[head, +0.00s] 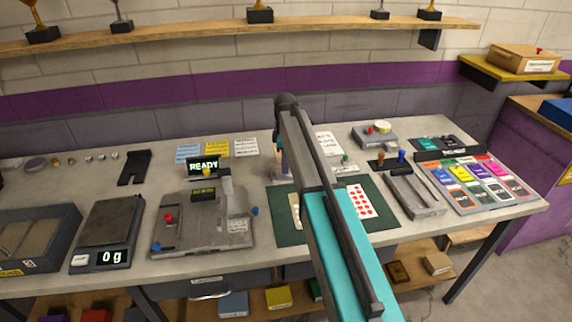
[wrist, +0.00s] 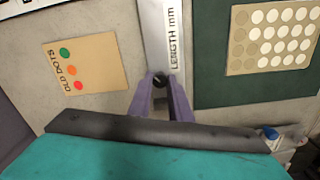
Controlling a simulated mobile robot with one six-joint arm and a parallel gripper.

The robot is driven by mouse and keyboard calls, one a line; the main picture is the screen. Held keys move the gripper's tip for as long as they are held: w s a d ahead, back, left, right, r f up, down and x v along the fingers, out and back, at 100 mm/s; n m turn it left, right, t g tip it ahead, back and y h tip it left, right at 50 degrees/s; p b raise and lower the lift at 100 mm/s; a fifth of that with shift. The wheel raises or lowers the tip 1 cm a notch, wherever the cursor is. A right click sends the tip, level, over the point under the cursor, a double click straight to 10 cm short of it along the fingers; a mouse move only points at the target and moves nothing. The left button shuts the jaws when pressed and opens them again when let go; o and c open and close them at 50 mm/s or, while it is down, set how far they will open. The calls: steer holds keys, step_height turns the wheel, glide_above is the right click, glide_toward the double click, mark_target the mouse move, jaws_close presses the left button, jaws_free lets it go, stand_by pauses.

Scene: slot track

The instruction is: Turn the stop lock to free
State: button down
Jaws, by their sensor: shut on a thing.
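In the wrist view, a pale strip marked "LENGTH mm" (wrist: 165,35) runs down to a small round dark knob (wrist: 160,80). I take this knob to be the stop lock, but I can read no free or locked mark on it. My gripper (wrist: 161,88) has its purple fingers on either side of the knob and is shut on it. In the head view my teal and dark arm crosses the bench and hides most of the gripper and the knob.
A dark green mat (head: 288,237) lies under my arm, with a red-dot card (head: 360,201) on it. A grey fixture with a READY display (head: 203,164) stands to the left. A grey tray (head: 415,197) and colour cards (head: 487,180) are to the right.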

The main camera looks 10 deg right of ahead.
steer(key=n, duration=1)
stand_by(0.4)
steer(key=c, duration=1.6)
jaws_free()
steer(key=shift+r+b, duration=1.3)
steer(key=shift+r, duration=5.65)
steer(key=shift+s+f, duration=0.1)
